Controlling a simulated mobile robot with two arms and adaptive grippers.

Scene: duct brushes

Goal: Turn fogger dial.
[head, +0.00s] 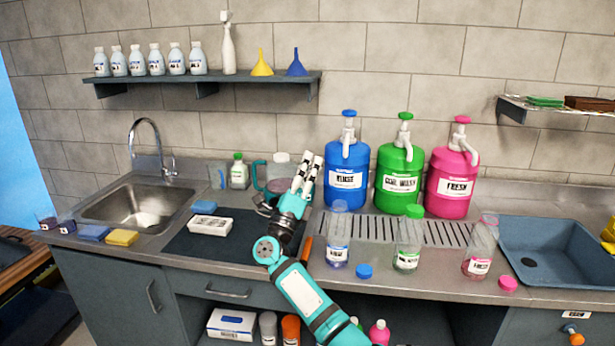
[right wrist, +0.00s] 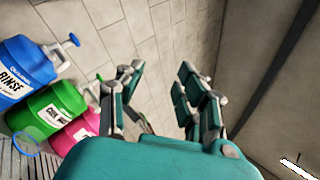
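An orange knob (head: 574,337) sits on the cabinet front at the bottom right edge of the head view, partly cut off. A small white label (head: 576,314) is above it, too small to read surely. My right gripper (head: 311,163) is raised over the dark mat, far to the left of the knob, with its fingers pointing up and away. In the right wrist view its fingers (right wrist: 160,78) are apart with nothing between them. The knob is not visible there. My left gripper is out of view.
Blue (head: 347,177), green (head: 399,180) and pink (head: 452,182) pump jugs stand behind the drain grate. Clear bottles (head: 338,240) stand along the counter's front. A blue-grey basin (head: 555,257) is at right, a steel sink (head: 142,207) at left.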

